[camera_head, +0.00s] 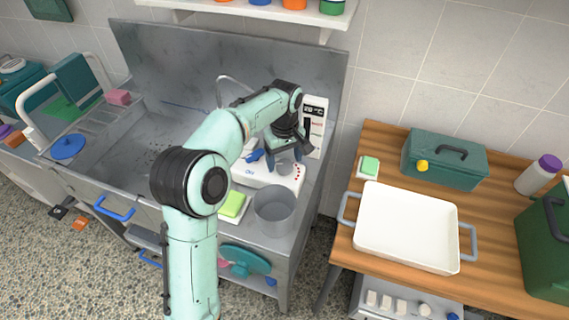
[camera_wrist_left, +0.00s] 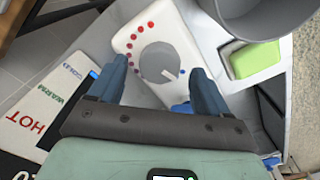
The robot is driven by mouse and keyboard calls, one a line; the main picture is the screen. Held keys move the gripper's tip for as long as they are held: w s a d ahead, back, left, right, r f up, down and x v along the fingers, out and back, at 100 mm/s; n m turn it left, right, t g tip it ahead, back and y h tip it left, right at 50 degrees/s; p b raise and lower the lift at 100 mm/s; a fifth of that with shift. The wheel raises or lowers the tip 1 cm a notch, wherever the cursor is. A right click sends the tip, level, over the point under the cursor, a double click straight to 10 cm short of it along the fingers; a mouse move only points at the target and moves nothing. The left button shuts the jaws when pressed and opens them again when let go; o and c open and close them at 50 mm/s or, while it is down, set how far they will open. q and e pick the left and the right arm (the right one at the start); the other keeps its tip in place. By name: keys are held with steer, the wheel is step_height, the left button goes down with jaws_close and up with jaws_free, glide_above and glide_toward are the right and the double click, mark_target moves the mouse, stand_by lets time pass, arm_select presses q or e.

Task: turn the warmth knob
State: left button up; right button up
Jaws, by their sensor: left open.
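The warmth knob (camera_wrist_left: 160,62) is a round grey dial with a white pointer mark. It sits on a white control box (camera_wrist_left: 140,30) with an arc of red dots and a blue dot. In the head view the white box (camera_head: 262,178) stands on the steel counter, with the grey knob (camera_head: 283,168) near its right end. My left gripper (camera_wrist_left: 158,70) is open, its two blue-grey fingers on either side of the knob in the wrist view. Whether they touch it, I cannot tell. In the head view this gripper (camera_head: 283,160) is over the box. My right gripper is not in view.
A grey pot (camera_head: 274,215) and a green sponge (camera_head: 232,204) are close in front of the box. A gauge panel (camera_head: 314,115) with a display stands behind. A wooden table (camera_head: 340,258) with a white tray (camera_head: 365,225) is to the right.

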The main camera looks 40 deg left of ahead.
arm_select(q)
steer(key=shift+f, duration=0.85)
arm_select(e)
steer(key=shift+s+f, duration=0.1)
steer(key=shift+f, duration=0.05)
arm_select(q)
steer(key=shift+c, duration=0.3)
steer(key=c, duration=1)
